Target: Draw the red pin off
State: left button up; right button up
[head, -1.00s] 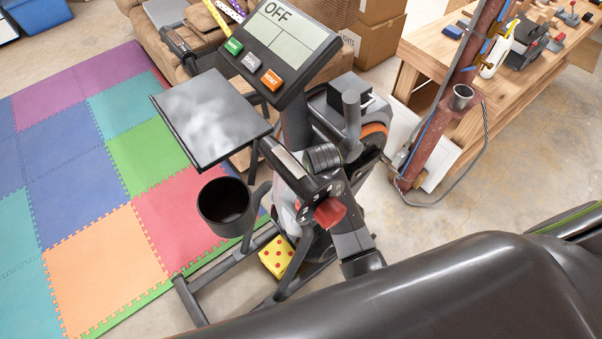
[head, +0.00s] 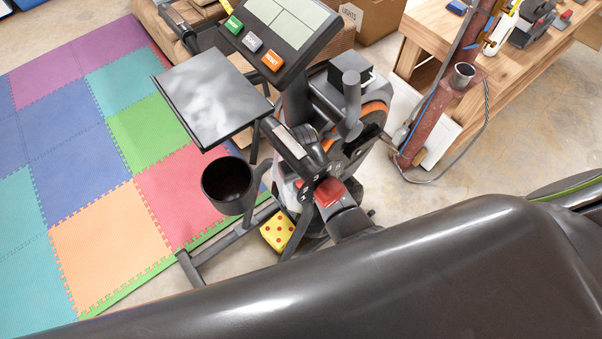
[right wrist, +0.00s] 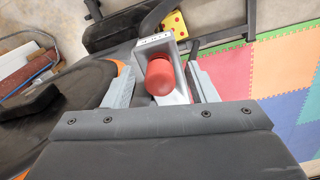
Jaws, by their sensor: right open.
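In the right wrist view the red pin (right wrist: 160,77) shows as a rounded red knob seated in a grey bracket (right wrist: 176,93). My right gripper (right wrist: 158,68) is open, with one pale grey finger on each side of the pin. Gaps show between the pin and both fingers, so it is not gripped. In the head view my right gripper (head: 312,188) is at the middle of the exercise bike (head: 365,135), below the console. The pin is hard to tell apart there among dark and red parts. My left gripper is not in view.
The bike's console (head: 283,30), a grey tray (head: 212,95) and a black cup (head: 228,185) stand left and above. A yellow spotted block (head: 277,230) lies below. A rusty post (head: 440,125) stands right. Coloured mats (head: 95,235) cover the left floor.

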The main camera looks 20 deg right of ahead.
jog(key=c, duration=1.1)
jog(key=shift+r, duration=0.65)
jog(key=shift+r, duration=1.85)
